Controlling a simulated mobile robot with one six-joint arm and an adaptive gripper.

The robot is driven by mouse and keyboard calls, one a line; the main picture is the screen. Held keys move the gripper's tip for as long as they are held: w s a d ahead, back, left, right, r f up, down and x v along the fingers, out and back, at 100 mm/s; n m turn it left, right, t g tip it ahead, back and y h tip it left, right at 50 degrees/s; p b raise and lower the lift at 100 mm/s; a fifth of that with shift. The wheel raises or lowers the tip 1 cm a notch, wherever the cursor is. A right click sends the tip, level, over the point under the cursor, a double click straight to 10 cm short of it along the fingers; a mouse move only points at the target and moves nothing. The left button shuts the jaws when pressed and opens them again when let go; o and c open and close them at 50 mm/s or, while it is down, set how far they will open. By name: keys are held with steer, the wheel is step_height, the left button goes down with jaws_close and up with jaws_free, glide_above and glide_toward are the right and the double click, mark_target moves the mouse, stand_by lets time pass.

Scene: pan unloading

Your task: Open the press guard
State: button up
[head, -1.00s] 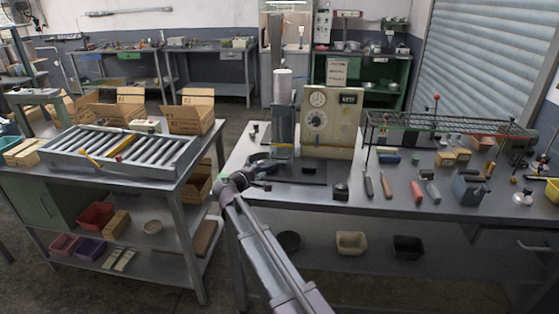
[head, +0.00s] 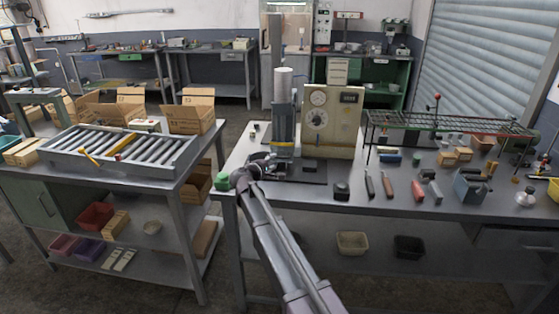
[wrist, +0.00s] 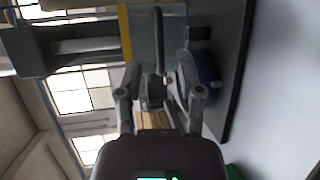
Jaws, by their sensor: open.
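The press stands on the right bench, with a tall column, a white cylinder (head: 283,80) and a beige gauge panel (head: 333,121). A grey upright part (head: 283,128) at its front looks like the guard; I cannot make out its edges well. My gripper (head: 270,163) is low in front of that part, over the dark press base (head: 305,171). In the wrist view my gripper (wrist: 160,88) is open. A thin grey bar (wrist: 158,40), perhaps the guard's handle, shows between and beyond the fingers. I cannot tell whether they touch it.
A green button (head: 221,181) sits at the bench's left corner. A small black block (head: 341,190) and several hand tools lie right of the press. A wire rack (head: 450,124) stands farther right. The roller table (head: 120,150) is to the left, across a gap.

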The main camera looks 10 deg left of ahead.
mark_target(281, 158)
steer(key=shift+b+x, duration=0.45)
steer(key=shift+x, duration=2.6)
steer(key=shift+s, duration=0.1)
jaws_close()
